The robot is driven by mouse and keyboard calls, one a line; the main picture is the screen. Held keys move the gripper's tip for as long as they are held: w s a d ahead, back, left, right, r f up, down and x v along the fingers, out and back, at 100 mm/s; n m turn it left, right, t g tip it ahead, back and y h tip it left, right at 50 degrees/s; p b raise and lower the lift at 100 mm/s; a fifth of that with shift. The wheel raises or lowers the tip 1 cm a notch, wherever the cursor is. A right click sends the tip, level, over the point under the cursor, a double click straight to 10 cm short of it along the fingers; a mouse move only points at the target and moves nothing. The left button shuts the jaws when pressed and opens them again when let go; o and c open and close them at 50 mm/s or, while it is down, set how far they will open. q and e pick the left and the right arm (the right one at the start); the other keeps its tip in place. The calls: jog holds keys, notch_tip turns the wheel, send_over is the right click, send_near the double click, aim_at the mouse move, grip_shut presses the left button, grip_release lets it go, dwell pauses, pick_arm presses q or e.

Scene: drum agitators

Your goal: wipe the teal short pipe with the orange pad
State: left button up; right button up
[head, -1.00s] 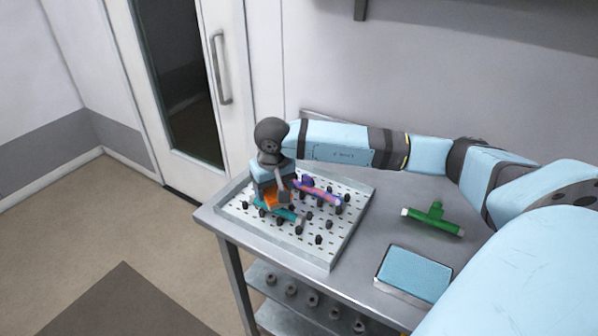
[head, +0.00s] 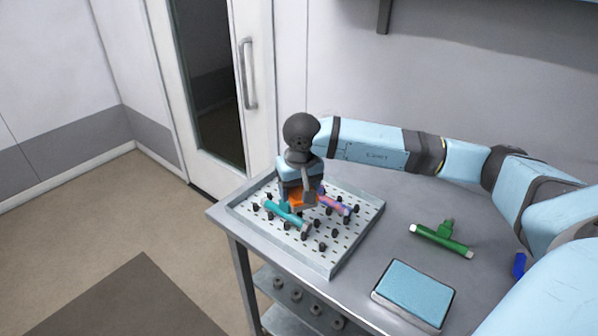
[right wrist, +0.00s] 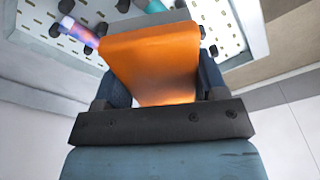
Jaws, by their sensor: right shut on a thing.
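The teal short pipe (head: 285,214) lies among black pegs on the perforated tray (head: 333,268), near its left side. My right gripper (head: 297,200) is over the tray, just behind the pipe, and is shut on the orange pad (head: 295,197). The orange pad fills the middle of the right wrist view (right wrist: 152,62), between the two fingers (right wrist: 160,90). A bit of the teal pipe (right wrist: 155,6) shows past the pad's far end there. I cannot tell whether pad and pipe touch. My left gripper is not in view.
A purple and red pipe (head: 334,204) lies on the tray right of the gripper. A green tee pipe (head: 441,239), a light blue pad in a holder (head: 413,292) and a blue item (head: 519,265) are on the table (head: 385,240). A door (head: 215,90) stands behind.

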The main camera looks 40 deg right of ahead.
jog(key=shift+s+r+p, duration=0.1)
jog(key=shift+r+p, duration=0.6)
jog(key=shift+r, duration=1.35)
